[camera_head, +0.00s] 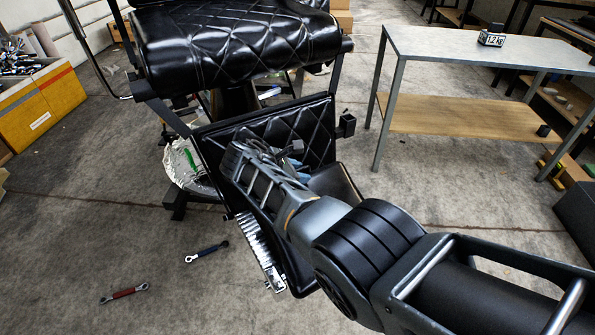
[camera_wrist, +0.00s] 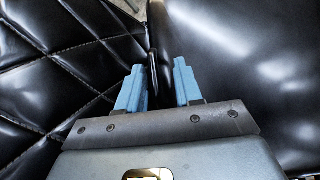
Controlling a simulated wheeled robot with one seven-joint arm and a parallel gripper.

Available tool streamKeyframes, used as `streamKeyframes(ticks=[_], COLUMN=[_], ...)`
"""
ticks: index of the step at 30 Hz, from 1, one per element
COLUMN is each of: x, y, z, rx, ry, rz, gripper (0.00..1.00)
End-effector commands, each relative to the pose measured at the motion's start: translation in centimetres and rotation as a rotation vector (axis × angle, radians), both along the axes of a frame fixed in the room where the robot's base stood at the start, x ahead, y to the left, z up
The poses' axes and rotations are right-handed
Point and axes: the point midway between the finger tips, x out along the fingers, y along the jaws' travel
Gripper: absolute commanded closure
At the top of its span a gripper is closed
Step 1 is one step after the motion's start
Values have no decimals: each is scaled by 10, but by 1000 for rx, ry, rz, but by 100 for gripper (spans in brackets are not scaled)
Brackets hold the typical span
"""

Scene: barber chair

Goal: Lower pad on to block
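The black quilted pad (camera_head: 300,125) hangs tilted below the seat of the barber chair. In the wrist view its diamond stitching (camera_wrist: 60,70) fills the left side, and a smooth glossy black surface (camera_wrist: 240,60) fills the right. My gripper (camera_wrist: 157,75) has its two blue fingers apart, close to both surfaces. A thin dark edge (camera_wrist: 152,55) shows between the fingers; I cannot tell whether they touch it. In the head view my arm covers the pad's lower part. No block under the pad can be made out.
The chair's black seat (camera_head: 235,45) is above the pad. A metal table (camera_head: 470,48) stands at right, bearing a small block marked 12 kg (camera_head: 491,37). A red wrench (camera_head: 124,293) and a blue wrench (camera_head: 207,252) lie on the floor. A yellow bin (camera_head: 38,105) stands left.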

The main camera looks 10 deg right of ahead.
Motion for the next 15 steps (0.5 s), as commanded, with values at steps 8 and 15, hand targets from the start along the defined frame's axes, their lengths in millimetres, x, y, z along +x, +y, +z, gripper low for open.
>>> streamKeyframes(ticks=[8,15], x=[-2,-17], y=[6,32], z=[9,34], rx=[0,0], ry=[-4,-4], rz=[3,3], gripper=[65,65])
